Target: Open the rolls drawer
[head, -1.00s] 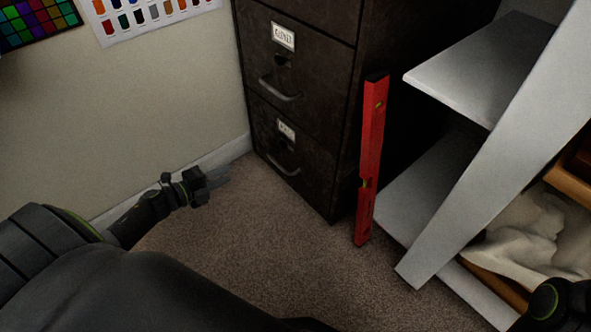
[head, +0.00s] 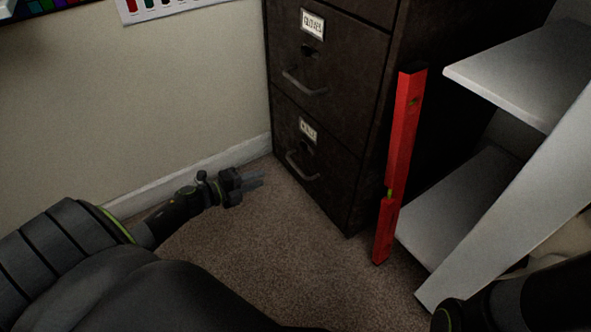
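A dark brown filing cabinet (head: 330,150) stands against the wall, with two drawer fronts in view. The upper drawer (head: 325,55) has a label and a curved handle (head: 304,84). The lower drawer (head: 312,165) has a label (head: 308,130), too blurred to read surely, and a handle (head: 301,167). Both drawers are shut. I cannot tell for certain which is the rolls drawer. My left gripper (head: 260,179) is low in front of the cabinet, left of the lower handle and apart from it. Its two fingers look parted and empty. My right gripper is out of view.
A red spirit level (head: 399,165) leans upright by the cabinet's front right corner. A white shelf unit (head: 505,75) stands to the right. Carpet (head: 290,255) is clear in front of the cabinet. A skirting board (head: 190,175) runs along the wall.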

